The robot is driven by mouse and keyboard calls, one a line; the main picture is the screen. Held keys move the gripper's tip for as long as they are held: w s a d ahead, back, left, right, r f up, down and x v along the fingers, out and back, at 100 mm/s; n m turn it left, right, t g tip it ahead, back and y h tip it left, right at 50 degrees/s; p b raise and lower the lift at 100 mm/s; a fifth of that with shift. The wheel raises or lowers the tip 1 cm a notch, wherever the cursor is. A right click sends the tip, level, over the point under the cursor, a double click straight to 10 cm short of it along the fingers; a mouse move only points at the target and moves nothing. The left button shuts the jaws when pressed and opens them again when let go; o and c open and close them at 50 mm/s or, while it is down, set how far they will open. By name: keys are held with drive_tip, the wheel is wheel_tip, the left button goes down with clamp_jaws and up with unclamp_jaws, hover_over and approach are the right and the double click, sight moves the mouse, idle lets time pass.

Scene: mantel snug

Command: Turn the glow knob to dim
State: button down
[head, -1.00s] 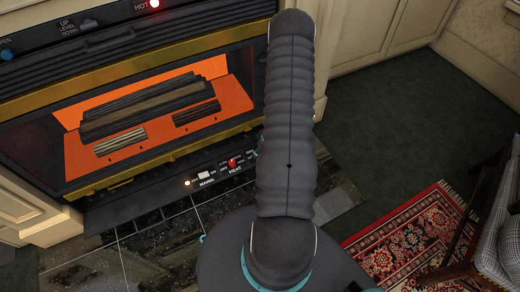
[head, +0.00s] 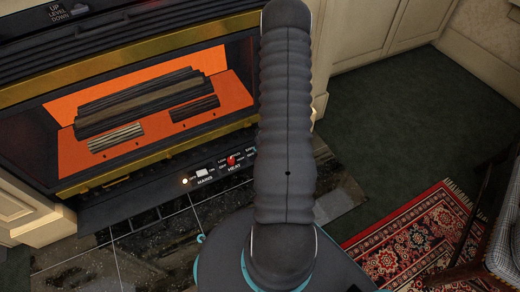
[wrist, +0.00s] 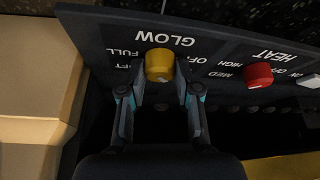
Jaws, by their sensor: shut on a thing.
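The yellow glow knob (wrist: 159,64) sits on the dark panel below the upside-down word GLOW in the wrist view. FULL, OFF and a partly covered label ending in FT are printed around it. Which mark the knob points to cannot be told. My gripper (wrist: 160,88) is shut on the knob, one finger at each side. In the head view my arm hides the glow knob and the gripper.
The red heat knob (wrist: 259,75) is right of the glow knob in the wrist view, with a white mains switch (wrist: 311,81) beyond. The fire (head: 150,110) glows orange above the panel. A patterned rug (head: 410,235) and chair (head: 505,240) are at right.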

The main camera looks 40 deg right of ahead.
drive_tip(key=shift+m+h+b, duration=0.5)
drive_tip(key=shift+m, duration=0.4)
drive_tip(key=c, duration=0.8)
unclamp_jaws()
drive_tip(key=v, duration=1.2)
drive_tip(key=shift+r, duration=0.15)
